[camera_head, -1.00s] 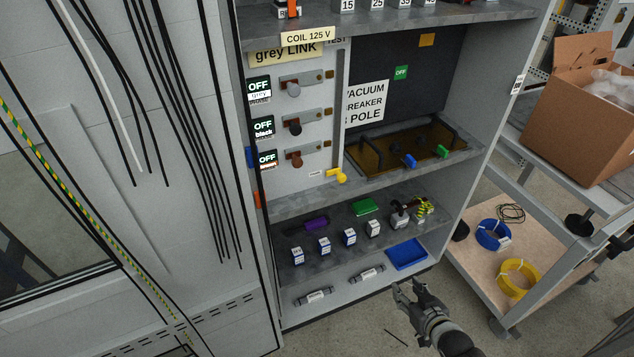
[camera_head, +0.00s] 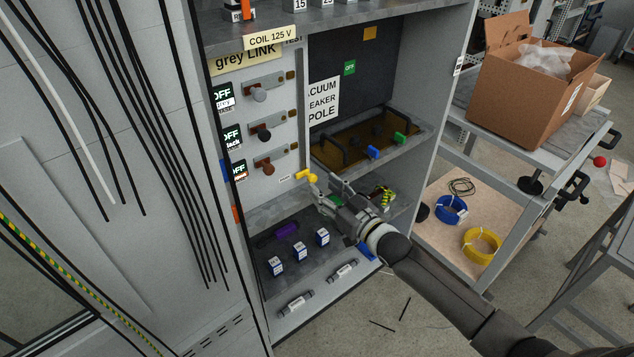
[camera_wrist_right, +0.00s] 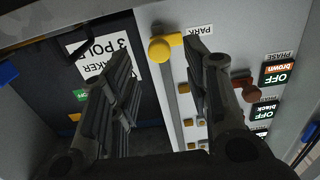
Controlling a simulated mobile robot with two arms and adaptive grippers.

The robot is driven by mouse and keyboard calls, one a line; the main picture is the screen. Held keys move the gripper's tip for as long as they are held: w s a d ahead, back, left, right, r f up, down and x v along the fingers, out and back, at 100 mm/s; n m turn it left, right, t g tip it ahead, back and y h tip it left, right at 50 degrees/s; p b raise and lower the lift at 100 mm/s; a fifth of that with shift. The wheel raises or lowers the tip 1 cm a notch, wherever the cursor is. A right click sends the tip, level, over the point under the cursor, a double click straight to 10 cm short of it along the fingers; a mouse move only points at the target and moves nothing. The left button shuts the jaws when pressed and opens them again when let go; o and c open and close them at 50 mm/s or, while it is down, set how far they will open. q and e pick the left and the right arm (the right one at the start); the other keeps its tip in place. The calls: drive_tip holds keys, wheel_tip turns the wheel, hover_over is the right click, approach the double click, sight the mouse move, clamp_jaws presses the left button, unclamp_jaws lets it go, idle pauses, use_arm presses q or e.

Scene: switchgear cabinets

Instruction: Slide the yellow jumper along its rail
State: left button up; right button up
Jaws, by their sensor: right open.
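The yellow jumper (camera_head: 307,176) sits at the bottom of the narrow vertical rail (camera_head: 304,110) on the grey link panel. In the right wrist view the jumper (camera_wrist_right: 162,48) has a round knob and a bar reaching toward the PARK label (camera_wrist_right: 198,29); the rail (camera_wrist_right: 175,105) runs from it down the picture. My right gripper (camera_head: 327,190) is open just in front of and slightly right of the jumper. In the right wrist view its fingers (camera_wrist_right: 158,55) stand on either side of the knob, with the right finger close to the bar. Contact cannot be told. My left gripper is not in view.
Grey, black and brown link handles (camera_head: 264,132) stick out left of the rail. The breaker bay (camera_head: 350,150) with blue and green clips is to the right. A shelf edge (camera_head: 265,215) lies below. A cart with a cardboard box (camera_head: 530,75) stands at the right.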

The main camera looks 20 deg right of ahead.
sight(314, 179)
drive_tip(key=shift+x, duration=1.9)
clamp_jaws()
